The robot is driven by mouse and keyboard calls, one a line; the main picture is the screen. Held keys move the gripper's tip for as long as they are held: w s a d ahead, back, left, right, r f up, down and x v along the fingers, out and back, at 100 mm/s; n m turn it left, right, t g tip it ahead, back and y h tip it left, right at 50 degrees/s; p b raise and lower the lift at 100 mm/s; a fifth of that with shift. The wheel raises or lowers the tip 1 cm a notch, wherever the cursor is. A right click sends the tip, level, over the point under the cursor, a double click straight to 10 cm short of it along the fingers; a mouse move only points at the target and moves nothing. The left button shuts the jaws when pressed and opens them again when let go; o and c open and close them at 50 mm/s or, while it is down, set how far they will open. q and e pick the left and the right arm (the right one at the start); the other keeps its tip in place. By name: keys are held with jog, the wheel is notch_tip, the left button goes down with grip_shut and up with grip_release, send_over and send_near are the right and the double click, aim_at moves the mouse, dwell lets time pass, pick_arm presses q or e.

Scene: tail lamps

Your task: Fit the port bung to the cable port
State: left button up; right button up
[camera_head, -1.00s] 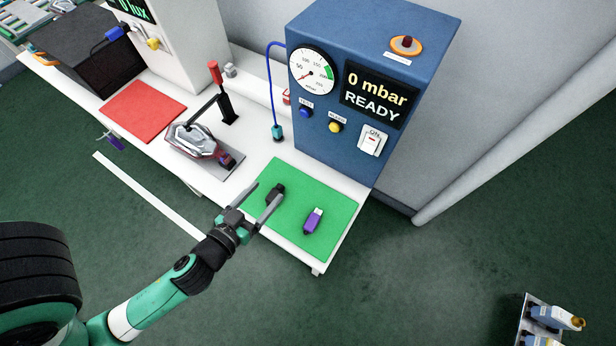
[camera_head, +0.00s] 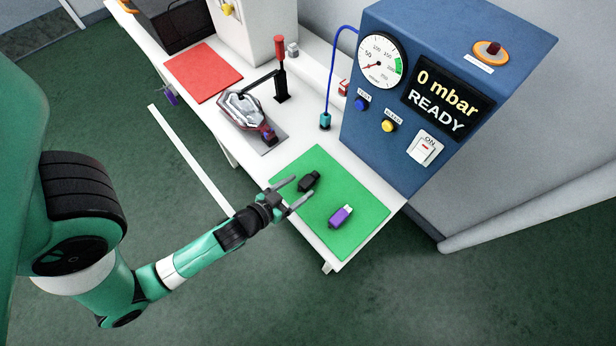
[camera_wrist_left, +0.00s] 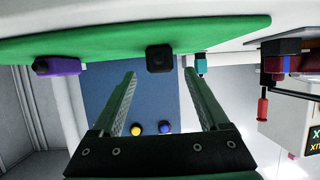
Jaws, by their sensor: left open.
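A small black block-shaped piece (camera_head: 309,181) and a purple piece with a pale end (camera_head: 340,216) lie apart on the green mat (camera_head: 365,205). I cannot tell by looks which one is the port bung. My left gripper (camera_head: 302,189) is open and empty at the mat's near left edge, its fingers pointing at the black piece. In the left wrist view the black piece (camera_wrist_left: 159,58) is centred just beyond the open fingertips (camera_wrist_left: 159,75), and the purple piece (camera_wrist_left: 60,66) is off left. The tail lamp (camera_head: 243,108) sits in a fixture; its cable port is not clear.
A blue tester (camera_head: 385,150) reading 0 mbar READY stands behind the mat. A blue hose with a teal end (camera_head: 325,121) hangs beside it. A red-handled clamp (camera_head: 280,70) rises by the lamp. A red mat (camera_head: 203,73) lies farther left, clear.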

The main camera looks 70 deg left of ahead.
aim_at(304, 184)
pick_arm(q)
jog(key=x, duration=0.5)
jog(key=shift+w+f, duration=0.1)
grip_shut()
